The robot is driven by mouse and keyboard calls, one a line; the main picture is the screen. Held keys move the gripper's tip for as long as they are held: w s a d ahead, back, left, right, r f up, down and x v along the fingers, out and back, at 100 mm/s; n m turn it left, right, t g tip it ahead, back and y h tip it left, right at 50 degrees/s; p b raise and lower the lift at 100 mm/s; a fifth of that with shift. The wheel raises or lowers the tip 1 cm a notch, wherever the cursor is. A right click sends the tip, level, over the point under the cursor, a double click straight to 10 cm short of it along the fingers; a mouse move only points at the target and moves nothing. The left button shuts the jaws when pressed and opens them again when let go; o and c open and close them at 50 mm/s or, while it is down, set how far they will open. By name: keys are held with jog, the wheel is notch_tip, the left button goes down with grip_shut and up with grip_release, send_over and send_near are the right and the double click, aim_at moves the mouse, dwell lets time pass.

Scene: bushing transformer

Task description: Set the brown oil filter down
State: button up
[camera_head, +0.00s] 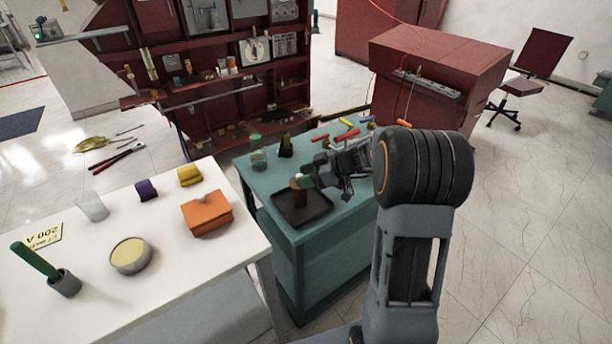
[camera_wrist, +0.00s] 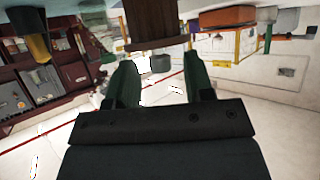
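The brown oil filter (camera_head: 301,198) stands on the dark tray (camera_head: 318,211) on the teal cabinet, partly hidden by the gripper in the head view. In the wrist view the filter (camera_wrist: 152,22) shows as a dark brown body at the top centre, cut off by the picture edge. My gripper (camera_head: 301,182) is right at the filter's upper part in the head view. In the wrist view its two green fingers (camera_wrist: 161,66) are spread apart with nothing between them, and the filter lies just beyond their tips.
A teal cabinet (camera_head: 318,262) carries the tray, a green-capped jar (camera_head: 258,155) and several coloured tools. The white table (camera_head: 185,265) at left holds an orange box (camera_head: 207,213), a round tin (camera_head: 130,257) and small items. A red shelf unit (camera_head: 215,120) stands behind.

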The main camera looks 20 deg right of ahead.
jog(key=shift+r, duration=0.1)
jog(key=shift+r+p, duration=0.25)
jog(key=shift+p, duration=0.25)
jog(key=b+v, duration=0.2)
jog(key=v, duration=0.9)
jog(key=s+a+f+m+h, duration=0.1)
jog(key=s+a+m+h, duration=0.2)
jog(key=s, duration=0.3)
jog(key=s+a+f+m+g+h, duration=0.1)
jog(key=s+a+m+h, duration=0.2)
jog(key=s+m+h, duration=0.1)
jog(key=s+a+f+m+g+h, duration=0.1)
jog(key=s+a+f+m+h, duration=0.1)
jog(key=s, duration=0.6)
jog(key=shift+a+m+h, duration=0.9)
jog(key=shift+a+m, duration=0.1)
jog(key=shift+m, duration=0.8)
jog(key=shift+s, duration=0.15)
